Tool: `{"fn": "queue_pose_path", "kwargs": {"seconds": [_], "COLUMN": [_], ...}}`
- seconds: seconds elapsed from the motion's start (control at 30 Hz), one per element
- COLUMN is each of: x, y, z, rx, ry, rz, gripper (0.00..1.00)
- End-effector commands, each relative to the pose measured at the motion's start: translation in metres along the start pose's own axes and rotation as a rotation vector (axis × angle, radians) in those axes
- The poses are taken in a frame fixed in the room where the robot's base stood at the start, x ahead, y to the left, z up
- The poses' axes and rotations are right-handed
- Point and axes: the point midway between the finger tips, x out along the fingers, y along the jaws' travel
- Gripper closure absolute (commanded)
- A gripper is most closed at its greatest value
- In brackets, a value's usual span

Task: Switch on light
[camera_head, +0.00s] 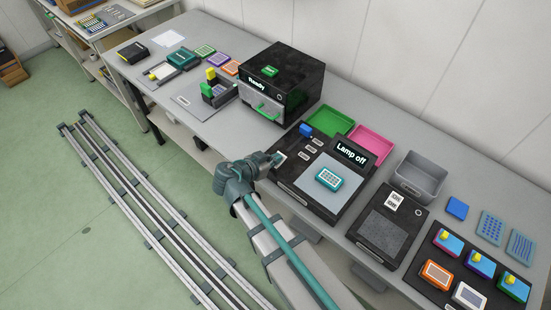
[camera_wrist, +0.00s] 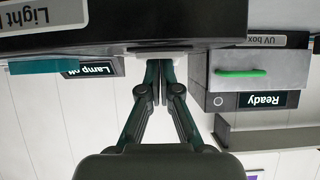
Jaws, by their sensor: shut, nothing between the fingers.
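The black light station (camera_head: 300,185) lies on the bench, with a sign (camera_head: 350,152) reading "Lamp off". The sign also shows upside down in the wrist view (camera_wrist: 93,69). A teal-framed plate (camera_head: 329,178) lies on the station's grey pad. A small pale square (camera_head: 281,157), perhaps a switch, is at the station's left end. My gripper (camera_head: 277,160) is shut and empty right beside this square. In the wrist view my gripper (camera_wrist: 160,62) has its fingertips just at a pale piece under the station's black edge; I cannot tell whether they touch it.
A black UV box (camera_head: 290,75) with a green handle and a "Ready" sign stands left of the station. Behind the station are green (camera_head: 330,122) and pink (camera_head: 371,144) trays. A grey bin (camera_head: 420,174) and a dark device (camera_head: 385,235) stand to the right.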

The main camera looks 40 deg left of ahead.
Motion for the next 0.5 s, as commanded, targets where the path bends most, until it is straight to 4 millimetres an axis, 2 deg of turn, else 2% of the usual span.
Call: {"fn": "queue_pose_path", "kwargs": {"seconds": [0.03,0.23,0.5], "x": [-0.001,-0.005,-0.028], "y": [0.0,0.002,0.006], "z": [0.006,0.0,-0.03], "rx": [0.0,0.003,0.009], "ry": [-0.015,-0.013,-0.003], "rz": [0.0,0.001,0.008], "gripper": [1.0,1.0,1.0]}}
